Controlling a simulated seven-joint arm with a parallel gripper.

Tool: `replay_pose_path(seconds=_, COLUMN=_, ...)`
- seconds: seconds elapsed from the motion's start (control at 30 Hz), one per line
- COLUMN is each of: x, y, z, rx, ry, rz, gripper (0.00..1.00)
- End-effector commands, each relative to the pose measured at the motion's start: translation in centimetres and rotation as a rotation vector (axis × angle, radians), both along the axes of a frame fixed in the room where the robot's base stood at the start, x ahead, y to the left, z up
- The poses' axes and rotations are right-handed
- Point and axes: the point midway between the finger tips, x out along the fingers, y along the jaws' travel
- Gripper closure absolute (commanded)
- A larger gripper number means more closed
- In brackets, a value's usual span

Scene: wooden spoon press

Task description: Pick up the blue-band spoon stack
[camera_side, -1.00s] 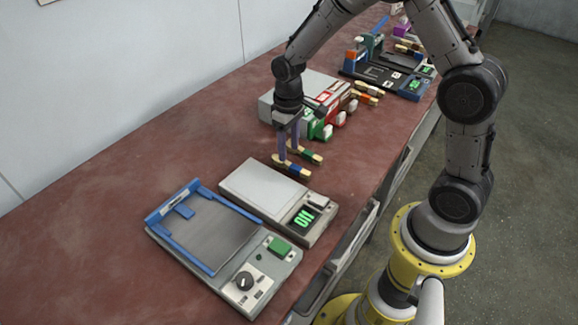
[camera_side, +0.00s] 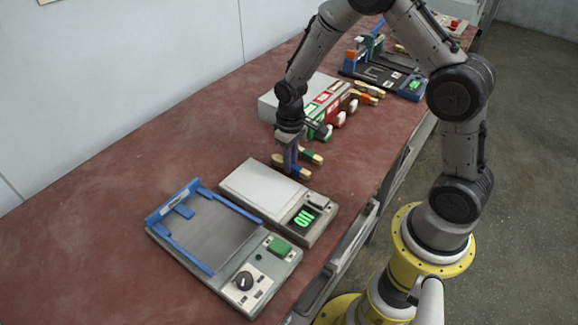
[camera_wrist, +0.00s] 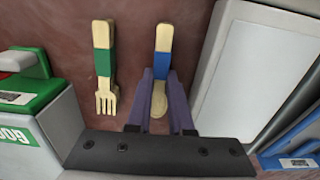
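The blue-band spoon stack (camera_side: 299,172) lies on the red-brown bench, left of the green-band stack in the wrist-to-bench layout's side view, close to the white-topped scale. In the wrist view, the blue-band stack (camera_wrist: 162,62) lies lengthwise, its spoon bowl nearest the palm. My gripper (camera_side: 290,168) points down at it. In the wrist view, the purple fingers of my gripper (camera_wrist: 161,75) stand on both sides of the stack, close against it by the band, with no clear gap. The stack appears still on the bench.
A green-band fork stack (camera_wrist: 104,62) lies just beside the left finger. The scale (camera_side: 265,188) with a green display stands near on the other side. A blue-edged press device (camera_side: 225,245) is in front. A grey unit with coloured blocks (camera_side: 326,104) stands behind.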

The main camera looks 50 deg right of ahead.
Motion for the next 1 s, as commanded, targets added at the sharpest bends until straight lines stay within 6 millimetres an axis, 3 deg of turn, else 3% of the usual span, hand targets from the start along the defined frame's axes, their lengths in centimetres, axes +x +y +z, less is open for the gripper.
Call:
replay_pose_path(seconds=0.57, x=0.0, y=0.0, z=0.4, rx=0.000, ry=-0.001, rz=0.000, gripper=1.00)
replay_pose_path(seconds=0.83, x=0.1, y=0.0, z=3.4, rx=-0.001, ry=-0.006, rz=0.000, gripper=1.00)
replay_pose_path(seconds=1.0, x=-2.6, y=0.2, z=6.6, rx=-0.001, ry=-0.007, rz=0.000, gripper=1.00)
